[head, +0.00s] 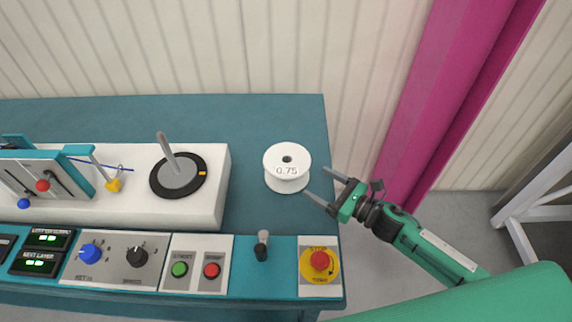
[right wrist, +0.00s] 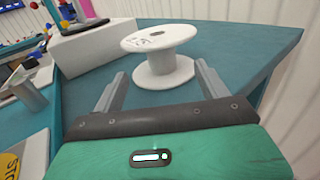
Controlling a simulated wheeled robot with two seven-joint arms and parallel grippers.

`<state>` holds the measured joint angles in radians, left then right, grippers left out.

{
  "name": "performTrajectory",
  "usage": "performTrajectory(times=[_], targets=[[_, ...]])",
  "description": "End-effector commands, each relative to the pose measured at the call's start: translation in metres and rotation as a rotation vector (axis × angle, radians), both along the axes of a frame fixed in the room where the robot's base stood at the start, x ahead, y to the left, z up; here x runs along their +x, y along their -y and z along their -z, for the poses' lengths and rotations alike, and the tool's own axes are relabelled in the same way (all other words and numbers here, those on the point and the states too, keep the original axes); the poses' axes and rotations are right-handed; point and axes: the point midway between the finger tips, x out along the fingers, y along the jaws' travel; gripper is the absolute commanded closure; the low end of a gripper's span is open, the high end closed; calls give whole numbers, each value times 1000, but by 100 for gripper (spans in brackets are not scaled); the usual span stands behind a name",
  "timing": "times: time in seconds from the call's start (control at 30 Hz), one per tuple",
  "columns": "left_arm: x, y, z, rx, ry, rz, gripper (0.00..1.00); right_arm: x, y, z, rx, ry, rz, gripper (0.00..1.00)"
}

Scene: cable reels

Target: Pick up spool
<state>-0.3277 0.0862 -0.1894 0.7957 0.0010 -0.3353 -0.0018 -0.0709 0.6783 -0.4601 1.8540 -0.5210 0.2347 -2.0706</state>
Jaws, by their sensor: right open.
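A white spool (head: 287,176) marked "0.75" stands upright on the teal bench, near its right edge. In the right wrist view the spool (right wrist: 160,62) shows two flanges and a narrower core, just ahead of the fingers. My right gripper (head: 318,184) is open and empty, to the right of the spool in the head view. Its two fingers (right wrist: 158,86) point toward the spool, with the spool between their lines but apart from them. My left gripper is not in view.
A white raised block (head: 130,210) with a black disc and grey pin (head: 178,175) is left of the spool. The front panel has buttons, a small lever (head: 262,246) and a red emergency stop (head: 320,261). Bare bench (head: 270,120) lies behind the spool.

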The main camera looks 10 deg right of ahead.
Motion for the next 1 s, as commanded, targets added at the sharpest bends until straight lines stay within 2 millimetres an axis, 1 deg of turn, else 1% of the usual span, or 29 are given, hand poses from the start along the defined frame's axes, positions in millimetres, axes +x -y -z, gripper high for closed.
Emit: performTrajectory(times=[0.03,0.2,0.47,0.57,0.8,1.0], targets=[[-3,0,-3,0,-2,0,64,7,-6,-4,2,2,-1,24],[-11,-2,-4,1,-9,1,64,24,-22,-2,1,1,1,24],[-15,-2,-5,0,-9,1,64,35,-32,-1,1,-1,0,24],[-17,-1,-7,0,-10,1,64,43,-39,-2,2,1,0,24],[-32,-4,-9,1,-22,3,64,67,-62,-2,2,-1,0,24],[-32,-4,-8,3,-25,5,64,73,-67,0,-1,-1,0,24]])
